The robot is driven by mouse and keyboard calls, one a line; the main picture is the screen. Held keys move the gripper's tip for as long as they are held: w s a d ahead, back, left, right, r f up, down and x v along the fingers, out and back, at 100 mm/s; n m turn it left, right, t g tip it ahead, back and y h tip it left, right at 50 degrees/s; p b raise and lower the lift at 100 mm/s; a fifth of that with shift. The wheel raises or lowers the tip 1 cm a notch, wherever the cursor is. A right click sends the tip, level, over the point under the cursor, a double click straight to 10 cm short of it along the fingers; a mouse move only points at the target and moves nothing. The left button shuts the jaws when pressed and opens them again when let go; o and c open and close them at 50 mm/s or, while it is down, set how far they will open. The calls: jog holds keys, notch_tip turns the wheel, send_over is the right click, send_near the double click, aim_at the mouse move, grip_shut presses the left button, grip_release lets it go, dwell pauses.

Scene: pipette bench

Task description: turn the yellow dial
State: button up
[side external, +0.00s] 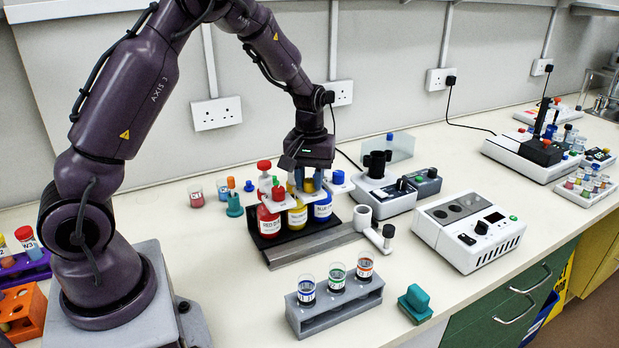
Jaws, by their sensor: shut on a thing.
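Three dye bottles stand side by side in a black holder (262,239): a red one (269,222), a yellow one (297,217) and a blue one (323,211). My gripper (303,183) points down over the yellow bottle. It is shut on the yellow dial (309,186) at the bottle's top, and its fingers hide much of that dial. A red dial (277,193) on the red bottle is just left of my fingers. A blue dial (338,177) on the blue bottle is just right of them.
A metal rail (310,249) runs in front of the holder. A grey rack (334,304) with three vials stands nearer the camera. A white device (468,231) and a grey device (385,195) stand to the right.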

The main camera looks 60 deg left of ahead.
aim_at(310, 180)
jog(key=shift+r+m, duration=0.1)
jog(key=shift+m, duration=1.1)
jog(key=o, duration=0.9)
notch_tip(310, 180, up, 13)
jog(key=shift+f, duration=0.1)
jog(key=shift+m, duration=0.3)
